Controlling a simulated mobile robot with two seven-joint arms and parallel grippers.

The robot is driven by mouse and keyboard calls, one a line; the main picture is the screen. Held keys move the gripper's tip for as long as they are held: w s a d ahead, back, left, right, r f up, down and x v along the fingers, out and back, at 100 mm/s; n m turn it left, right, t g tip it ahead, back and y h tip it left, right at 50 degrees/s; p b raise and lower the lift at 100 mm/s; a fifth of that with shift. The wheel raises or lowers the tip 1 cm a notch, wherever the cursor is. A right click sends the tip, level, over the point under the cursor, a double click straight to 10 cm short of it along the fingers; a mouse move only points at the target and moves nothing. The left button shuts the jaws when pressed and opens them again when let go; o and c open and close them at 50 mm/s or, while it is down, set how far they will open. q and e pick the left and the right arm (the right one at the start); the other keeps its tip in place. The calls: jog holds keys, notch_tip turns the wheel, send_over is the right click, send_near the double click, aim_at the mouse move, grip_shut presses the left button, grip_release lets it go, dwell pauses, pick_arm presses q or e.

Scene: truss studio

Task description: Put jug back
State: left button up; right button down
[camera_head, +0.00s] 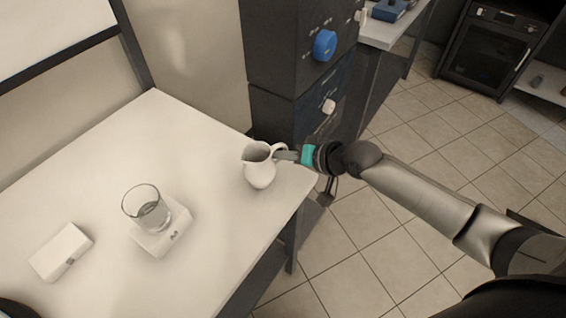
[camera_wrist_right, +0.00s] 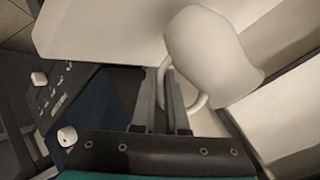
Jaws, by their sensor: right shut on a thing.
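The white jug (camera_head: 259,166) is upright at the right end of the white table, near its edge. I cannot tell for sure whether its base touches the tabletop. My right gripper (camera_head: 285,155) reaches in from the right and is shut on the jug's handle. In the right wrist view the jug's body (camera_wrist_right: 212,55) is beyond the fingers, and its looped handle passes between the fingertips (camera_wrist_right: 170,92). My left gripper is not in view.
A glass (camera_head: 147,208) with liquid stands on a small white scale (camera_head: 160,236) on the table (camera_head: 105,140). A white box (camera_head: 61,252) lies to the left. A dark cabinet with a blue knob (camera_head: 325,45) stands close behind the jug. Tiled floor is open at the right.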

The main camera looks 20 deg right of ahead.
notch_tip(320, 180, down, 2)
jog(key=shift+f+b, duration=0.1)
jog(key=shift+b, duration=0.2)
jog(key=shift+f, duration=0.1)
jog(key=c, duration=0.9)
grip_release()
jog(key=p+v, duration=0.4)
jog(key=v, duration=0.8)
